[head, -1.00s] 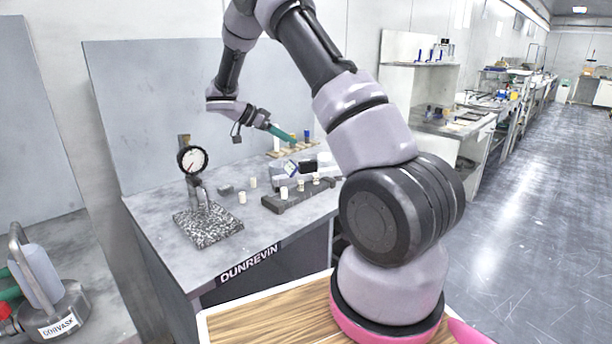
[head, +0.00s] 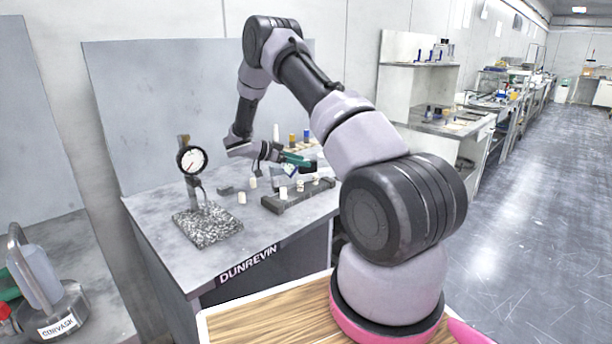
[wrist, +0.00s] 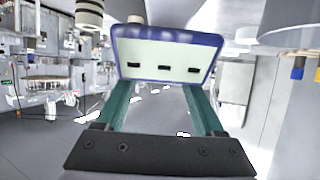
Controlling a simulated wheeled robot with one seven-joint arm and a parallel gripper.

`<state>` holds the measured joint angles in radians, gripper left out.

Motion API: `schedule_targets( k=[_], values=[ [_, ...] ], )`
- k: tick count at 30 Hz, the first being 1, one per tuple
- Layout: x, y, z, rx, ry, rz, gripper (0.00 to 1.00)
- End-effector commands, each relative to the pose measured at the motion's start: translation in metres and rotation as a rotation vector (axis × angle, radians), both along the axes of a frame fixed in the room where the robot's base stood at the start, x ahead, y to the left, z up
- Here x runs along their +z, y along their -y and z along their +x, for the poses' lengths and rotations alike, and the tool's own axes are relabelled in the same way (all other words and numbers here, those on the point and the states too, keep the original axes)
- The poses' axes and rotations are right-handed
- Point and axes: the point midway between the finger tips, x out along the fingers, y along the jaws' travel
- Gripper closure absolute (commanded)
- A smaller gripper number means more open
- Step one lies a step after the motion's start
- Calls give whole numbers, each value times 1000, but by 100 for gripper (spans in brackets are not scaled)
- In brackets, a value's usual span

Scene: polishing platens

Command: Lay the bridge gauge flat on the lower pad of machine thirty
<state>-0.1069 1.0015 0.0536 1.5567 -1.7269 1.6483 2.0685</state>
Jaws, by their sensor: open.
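My gripper (head: 304,161), with green fingers, is low over the grey bench and open. In the wrist view its fingers (wrist: 160,88) are apart, with a blue-rimmed pale thing (wrist: 165,62) with dark slots at their tips. I cannot tell whether they touch it. In the head view a small blue-edged device (head: 290,170) sits just below the fingers, partly hidden; it may be the same thing. I cannot be sure that it is the bridge gauge. No lower pad or machine marked thirty can be made out.
A dial indicator (head: 191,161) stands on a speckled block (head: 208,227) at the bench's left. A dark bar (head: 297,198) with several pale pegs lies in front of my gripper. Bottles (head: 293,138) stand behind it. A clear floor aisle (head: 530,200) runs along the right.

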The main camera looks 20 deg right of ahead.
Motion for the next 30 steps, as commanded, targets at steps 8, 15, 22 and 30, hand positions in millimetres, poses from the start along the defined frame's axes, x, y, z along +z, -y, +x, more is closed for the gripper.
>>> schedule_targets(
  k=[8,15,22,30],
  values=[
    [-11,25,-1,1,0,2,30],
    [-11,25,-1,1,0,1,49],
    [-11,25,-1,1,0,1,100],
    [-10,25,-1,1,0,1,100]
  ],
)
